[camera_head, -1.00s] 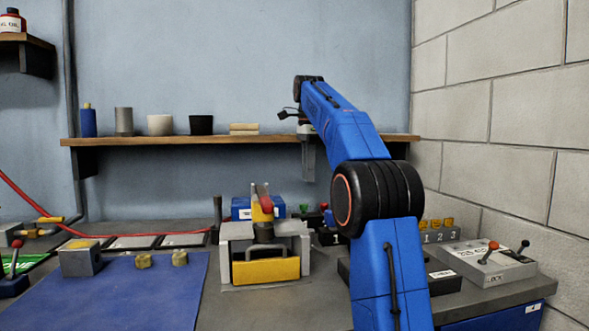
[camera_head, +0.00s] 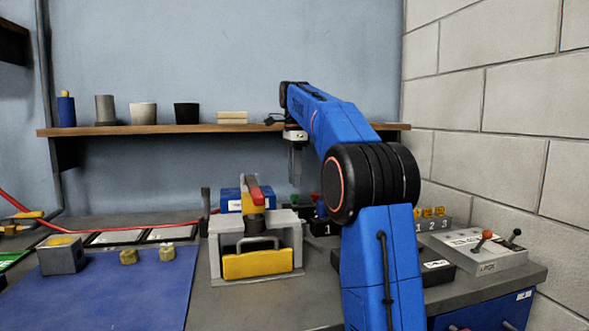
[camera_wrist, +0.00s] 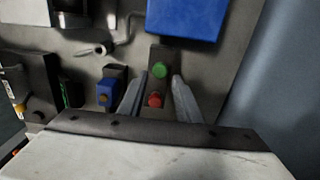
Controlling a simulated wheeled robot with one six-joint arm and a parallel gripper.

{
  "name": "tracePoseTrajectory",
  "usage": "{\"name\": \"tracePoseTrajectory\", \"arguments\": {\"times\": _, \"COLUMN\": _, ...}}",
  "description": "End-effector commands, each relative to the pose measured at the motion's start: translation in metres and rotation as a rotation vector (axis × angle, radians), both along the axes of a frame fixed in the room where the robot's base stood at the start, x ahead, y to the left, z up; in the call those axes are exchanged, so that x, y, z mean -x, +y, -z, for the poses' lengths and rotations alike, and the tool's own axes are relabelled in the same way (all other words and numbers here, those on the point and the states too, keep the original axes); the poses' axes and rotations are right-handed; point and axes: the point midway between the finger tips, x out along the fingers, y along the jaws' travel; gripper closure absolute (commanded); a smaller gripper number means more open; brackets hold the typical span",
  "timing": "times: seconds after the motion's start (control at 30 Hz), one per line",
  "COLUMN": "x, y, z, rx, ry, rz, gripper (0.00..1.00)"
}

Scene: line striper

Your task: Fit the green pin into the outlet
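The green pin (camera_wrist: 160,70) shows as a round green top on a dark block (camera_wrist: 161,53) in the wrist view, with a red pin (camera_wrist: 155,99) beside it. My gripper (camera_wrist: 159,82) points down with its two fingers apart, and the green top lies near the gap between the tips. In the head view the gripper (camera_head: 296,183) hangs just above the green pin (camera_head: 294,199), apparently without touching it. Nothing is held. I cannot tell which opening is the outlet; a grey striper-like machine (camera_head: 215,255) with a yellow front stands left of the gripper.
A blue box (camera_wrist: 185,18) is close to the pin block. A wooden shelf (camera_head: 230,129) with several containers runs behind my arm. A numbered rack (camera_head: 432,222) and a grey lever box (camera_head: 475,250) stand right. A blue mat (camera_head: 110,300) lies left.

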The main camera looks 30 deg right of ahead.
Motion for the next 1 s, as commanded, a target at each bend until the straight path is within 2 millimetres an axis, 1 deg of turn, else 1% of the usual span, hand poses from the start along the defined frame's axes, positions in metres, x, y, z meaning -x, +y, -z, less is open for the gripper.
{"name": "tracePoseTrajectory", "arguments": {"times": 0.3, "x": 0.001, "y": 0.000, "z": 0.030, "rx": 0.000, "ry": 0.000, "rz": 0.000, "gripper": 0.69}}
{"name": "tracePoseTrajectory", "arguments": {"times": 0.5, "x": 0.000, "y": 0.000, "z": 0.042, "rx": 0.000, "ry": -0.001, "rz": 0.000, "gripper": 0.69}}
{"name": "tracePoseTrajectory", "arguments": {"times": 0.7, "x": 0.000, "y": 0.000, "z": 0.046, "rx": 0.000, "ry": -0.001, "rz": 0.000, "gripper": 0.69}}
{"name": "tracePoseTrajectory", "arguments": {"times": 1.0, "x": 0.000, "y": 0.000, "z": 0.047, "rx": 0.000, "ry": -0.001, "rz": 0.000, "gripper": 0.69}}
